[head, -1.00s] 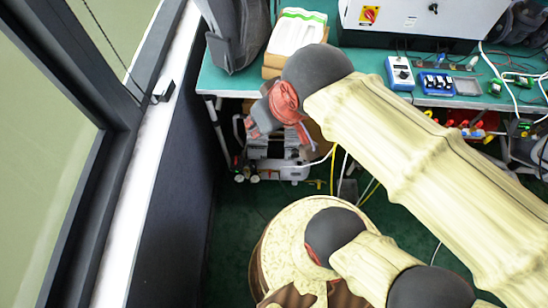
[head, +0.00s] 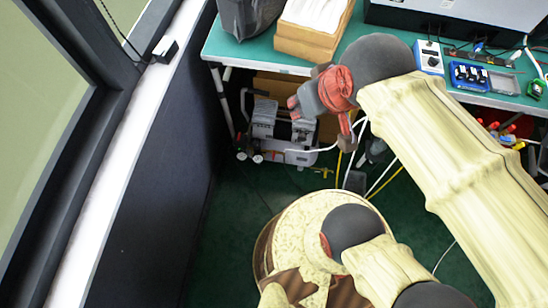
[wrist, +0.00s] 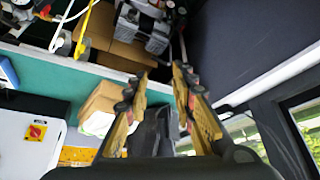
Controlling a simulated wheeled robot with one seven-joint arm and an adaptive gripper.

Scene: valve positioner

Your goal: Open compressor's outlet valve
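The compressor (head: 284,130), grey and silver with a handle, stands on the floor under the workbench at the upper middle of the head view. Small round gauges (head: 250,156) show at its lower left, and a small yellow fitting (head: 325,171) at its lower right. I cannot tell for certain which part is the outlet valve. The compressor also shows at the top of the wrist view (wrist: 150,28), upside down. My gripper (wrist: 162,75) is open and empty, its fingers apart. In the head view my wrist hangs at the bench front, partly covering the compressor's right side.
The green-topped workbench (head: 262,58) carries cardboard boxes (head: 305,45), a grey bag (head: 248,14) and small instruments. White and yellow hoses run across the floor right of the compressor. A dark wall (head: 155,190) with a window bounds the left.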

